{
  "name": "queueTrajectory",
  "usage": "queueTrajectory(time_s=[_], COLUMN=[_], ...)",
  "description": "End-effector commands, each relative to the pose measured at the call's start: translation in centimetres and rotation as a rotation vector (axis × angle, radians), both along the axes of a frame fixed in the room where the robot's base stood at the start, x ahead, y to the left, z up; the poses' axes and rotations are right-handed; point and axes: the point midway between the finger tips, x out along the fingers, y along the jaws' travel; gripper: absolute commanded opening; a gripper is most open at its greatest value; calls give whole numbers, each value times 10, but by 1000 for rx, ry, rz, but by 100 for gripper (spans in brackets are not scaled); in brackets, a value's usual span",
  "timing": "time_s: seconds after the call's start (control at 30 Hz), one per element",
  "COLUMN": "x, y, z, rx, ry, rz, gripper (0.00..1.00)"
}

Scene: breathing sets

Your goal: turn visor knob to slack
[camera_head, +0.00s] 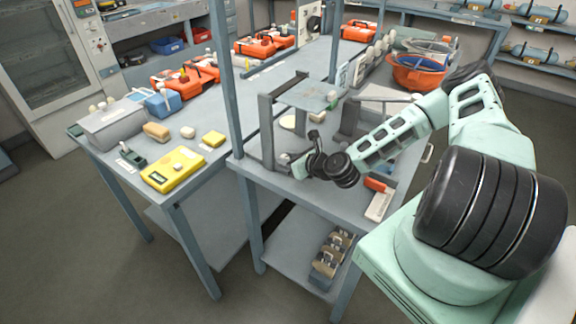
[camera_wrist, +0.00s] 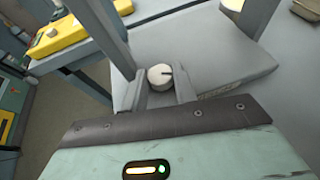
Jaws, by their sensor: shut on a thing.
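The visor knob (camera_wrist: 159,76) is a pale round knob with a dark pointer line, seen in the wrist view at the fixture's grey post. The pointer line points to the right in that view. My gripper (camera_wrist: 161,88) has its two grey fingers on either side of the knob, shut on it. In the head view my gripper (camera_head: 299,164) is at the foot of the grey visor stand (camera_head: 267,134), and the knob is largely hidden there. A clear visor panel (camera_head: 307,95) lies across the top of the stand. I cannot read any slack marking.
A yellow case (camera_head: 173,170) lies on the bench to the left. An orange-and-white item (camera_head: 378,198) lies on the bench right of my gripper. A grey upright post (camera_head: 225,80) stands close by on the left. An orange bowl (camera_head: 418,73) stands behind my arm.

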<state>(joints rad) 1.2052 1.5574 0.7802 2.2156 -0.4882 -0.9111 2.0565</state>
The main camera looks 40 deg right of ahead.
Motion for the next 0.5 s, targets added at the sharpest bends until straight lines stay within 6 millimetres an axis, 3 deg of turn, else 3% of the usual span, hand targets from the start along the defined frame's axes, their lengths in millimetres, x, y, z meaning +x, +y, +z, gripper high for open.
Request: queueTrajectory(time_s=[0.5], x=[1], y=[-3], z=[1], rx=[-1], ry=[-2], rz=[121], gripper=[5])
